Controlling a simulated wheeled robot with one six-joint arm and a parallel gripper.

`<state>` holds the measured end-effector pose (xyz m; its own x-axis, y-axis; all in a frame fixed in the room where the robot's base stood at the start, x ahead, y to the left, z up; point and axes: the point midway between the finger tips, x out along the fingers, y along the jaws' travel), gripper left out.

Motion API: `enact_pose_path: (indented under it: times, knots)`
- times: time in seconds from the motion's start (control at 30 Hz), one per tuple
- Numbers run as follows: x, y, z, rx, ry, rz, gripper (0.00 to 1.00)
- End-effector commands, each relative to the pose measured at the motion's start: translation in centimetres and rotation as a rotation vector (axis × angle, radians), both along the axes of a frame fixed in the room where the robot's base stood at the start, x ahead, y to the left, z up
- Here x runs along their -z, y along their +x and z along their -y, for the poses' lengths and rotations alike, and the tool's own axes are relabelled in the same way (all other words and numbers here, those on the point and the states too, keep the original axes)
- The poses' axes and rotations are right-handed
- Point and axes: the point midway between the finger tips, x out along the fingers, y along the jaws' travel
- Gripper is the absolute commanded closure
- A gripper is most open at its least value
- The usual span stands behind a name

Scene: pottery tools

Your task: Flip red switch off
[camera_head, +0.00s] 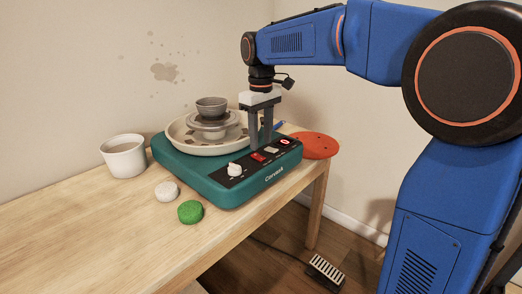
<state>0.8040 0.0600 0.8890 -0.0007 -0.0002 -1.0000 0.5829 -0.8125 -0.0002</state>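The red switch (258,157) is on the black control panel at the front of a teal pottery wheel (195,177). Its setting is too small to tell. My gripper (260,146) points down over the panel, its fingertips just behind or above the red switch. The two fingers look slightly apart with a narrow gap and nothing visible between them. I cannot tell whether a fingertip touches the switch.
The panel also carries a white knob (235,169), a pale switch (271,150) and a red-and-white button (284,142). A grey bowl (211,104) sits on the wheel. A white cup (124,157), white piece (167,191), green sponge (190,212) and orange disc (318,146) lie around it.

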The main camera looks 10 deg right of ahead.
Motion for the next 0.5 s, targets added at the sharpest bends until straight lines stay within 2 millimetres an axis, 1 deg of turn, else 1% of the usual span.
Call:
enact_pose_path:
  times: [0.03, 0.2, 0.33, 0.5]
  knots:
    - [0.9, 0.0, 0.0, 0.000, 0.000, -0.001, 0.61]
    - [3.1, 0.0, 0.0, 0.000, 0.000, -0.002, 0.61]
    - [4.1, 0.0, 0.0, 0.000, 0.000, 0.000, 0.61]
    - [4.6, 0.0, 0.0, 0.000, 0.000, 0.000, 0.61]
